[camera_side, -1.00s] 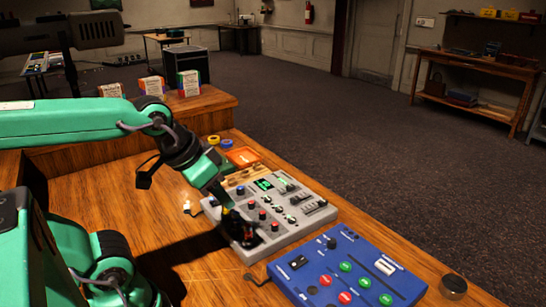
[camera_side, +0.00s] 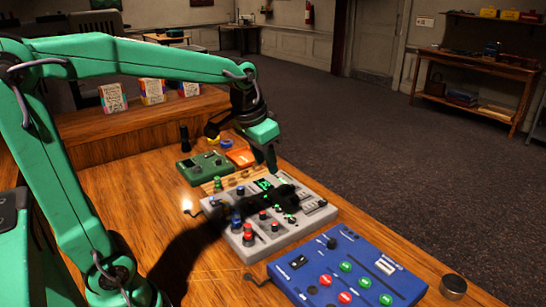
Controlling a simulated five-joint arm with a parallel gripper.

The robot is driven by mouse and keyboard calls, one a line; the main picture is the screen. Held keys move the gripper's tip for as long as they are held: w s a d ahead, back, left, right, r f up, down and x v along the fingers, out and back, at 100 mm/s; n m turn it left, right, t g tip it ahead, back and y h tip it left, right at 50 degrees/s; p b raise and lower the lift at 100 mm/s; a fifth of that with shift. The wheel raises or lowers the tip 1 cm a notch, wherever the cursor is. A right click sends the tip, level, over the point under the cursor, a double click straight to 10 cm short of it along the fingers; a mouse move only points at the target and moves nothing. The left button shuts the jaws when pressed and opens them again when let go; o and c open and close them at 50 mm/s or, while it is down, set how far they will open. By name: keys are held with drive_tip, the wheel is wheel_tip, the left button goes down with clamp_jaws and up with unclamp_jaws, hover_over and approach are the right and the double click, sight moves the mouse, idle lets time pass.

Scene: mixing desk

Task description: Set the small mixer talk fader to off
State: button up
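A grey mixer (camera_side: 287,236) with a lit green display, red, blue and dark knobs and a group of faders (camera_side: 312,206) at its right end lies on the wooden desk. The labels are too small to read, so I cannot tell which fader is talk or where it is set. My gripper (camera_side: 271,168) points down above the far edge of the grey mixer, near the display and apart from the faders. Its fingers are small and dark, and I cannot tell whether they are open. The arm's shadow darkens the middle of the mixer.
A blue panel (camera_side: 325,268) with red and green buttons lies in front of the mixer. A green box (camera_side: 190,170) and an orange tray (camera_side: 240,157) lie behind it. A dark round knob (camera_side: 453,286) sits at the right edge.

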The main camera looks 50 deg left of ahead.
drive_tip(key=w+a+f+g, duration=0.2)
drive_tip(key=w+a+f, duration=0.25)
drive_tip(key=w, duration=0.55)
drive_tip(key=g, duration=0.1)
approach(295, 198)
drive_tip(key=shift+w+a+f, duration=0.1)
drive_tip(key=shift+w+f, duration=0.05)
drive_tip(key=shift+f, duration=0.2)
drive_tip(key=shift+f, duration=0.1)
drive_tip(key=shift+f, duration=3.8)
clamp_jaws()
